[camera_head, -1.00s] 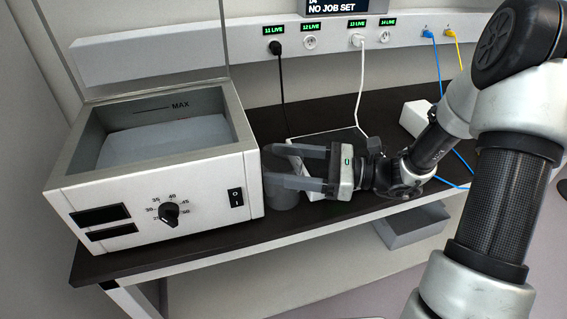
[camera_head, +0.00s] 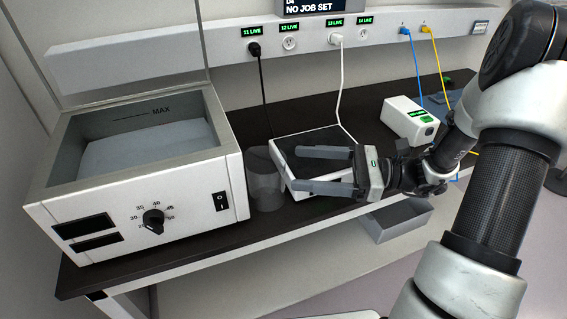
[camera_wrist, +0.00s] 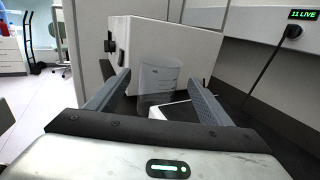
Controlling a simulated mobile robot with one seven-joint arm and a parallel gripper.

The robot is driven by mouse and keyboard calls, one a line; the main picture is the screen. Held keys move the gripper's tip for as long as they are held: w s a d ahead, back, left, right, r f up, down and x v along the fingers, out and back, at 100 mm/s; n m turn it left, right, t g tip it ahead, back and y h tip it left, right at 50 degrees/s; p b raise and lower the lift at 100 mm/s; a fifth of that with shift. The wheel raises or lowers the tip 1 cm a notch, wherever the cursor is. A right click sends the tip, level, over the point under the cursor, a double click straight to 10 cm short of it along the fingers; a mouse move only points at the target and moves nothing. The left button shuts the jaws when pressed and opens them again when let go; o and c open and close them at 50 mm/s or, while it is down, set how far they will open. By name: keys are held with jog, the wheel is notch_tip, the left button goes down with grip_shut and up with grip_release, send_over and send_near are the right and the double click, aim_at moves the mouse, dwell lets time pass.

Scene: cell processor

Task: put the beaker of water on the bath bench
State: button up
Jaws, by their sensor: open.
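The clear beaker (camera_head: 265,182) stands upright on the dark bench (camera_head: 190,245), just right of the white water bath (camera_head: 145,185). It also shows in the wrist view (camera_wrist: 158,85), ahead of my fingers and in front of the bath's side. My gripper (camera_head: 312,172) is open and empty, its two fingers pointing left toward the beaker. The fingertips are to the right of the beaker, with a small gap between. In the wrist view my gripper (camera_wrist: 158,92) has its fingers wide apart. The water level in the beaker is hard to make out.
A white, dark-topped device (camera_head: 305,150) lies behind my fingers, close to the beaker. A white box with a green display (camera_head: 408,120) stands farther right. A socket rail (camera_head: 200,52) with black, white, blue and yellow cables runs along the wall. A grey bin (camera_head: 398,222) sits below the bench.

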jog(key=shift+s+d, duration=0.15)
jog(key=shift+d, duration=0.6)
jog(key=shift+s+d, duration=0.15)
jog(key=shift+d, duration=0.6)
